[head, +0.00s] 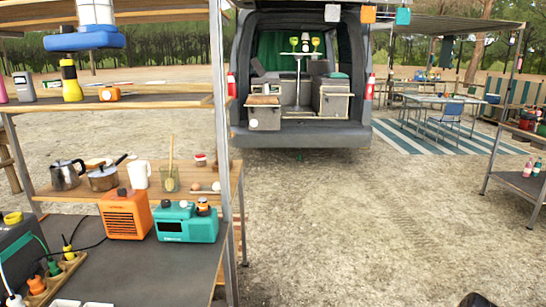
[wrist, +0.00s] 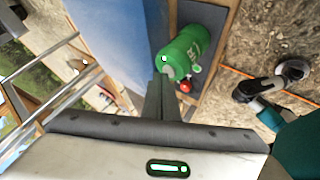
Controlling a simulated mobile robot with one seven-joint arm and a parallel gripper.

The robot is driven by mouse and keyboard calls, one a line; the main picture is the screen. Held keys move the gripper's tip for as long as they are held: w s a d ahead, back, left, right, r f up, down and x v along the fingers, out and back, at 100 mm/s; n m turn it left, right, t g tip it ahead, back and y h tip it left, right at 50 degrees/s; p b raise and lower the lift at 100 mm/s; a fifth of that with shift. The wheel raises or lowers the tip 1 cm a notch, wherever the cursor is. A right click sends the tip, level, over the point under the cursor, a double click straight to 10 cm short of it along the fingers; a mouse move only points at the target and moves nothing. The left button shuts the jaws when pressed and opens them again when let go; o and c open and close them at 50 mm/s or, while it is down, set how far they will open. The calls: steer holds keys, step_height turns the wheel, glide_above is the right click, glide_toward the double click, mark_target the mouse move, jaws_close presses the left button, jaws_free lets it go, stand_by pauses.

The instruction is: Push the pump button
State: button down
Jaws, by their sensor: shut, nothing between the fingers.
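I cannot make out with certainty which thing carries the pump button. In the wrist view a rounded green container (wrist: 185,50) with pale lettering sits on a dark surface; a small white round spot shows on its left side. My gripper (wrist: 160,82) is shut and empty, its dark fingers pointing toward the lower end of the green container. Whether they touch it, I cannot tell. A small red round thing (wrist: 185,87) lies just right of the fingertips. My gripper does not show clearly in the head view.
A shelf unit at left holds an orange box (head: 126,214), a teal device (head: 186,223), a kettle (head: 67,175) and a pot (head: 104,177). The open van (head: 302,135) stands ahead; gravel before it is clear. A rack (head: 520,185) stands at right. A blue panel (wrist: 110,45) flanks the green container.

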steer(key=shift+f, duration=0.15)
stand_by(0.3)
steer(key=shift+r+p, duration=0.35)
steer(key=shift+r, duration=0.3)
step_height(320, 180, up, 6)
steer(key=p, duration=0.4)
steer(key=shift+p, duration=0.35)
stand_by(2.1)
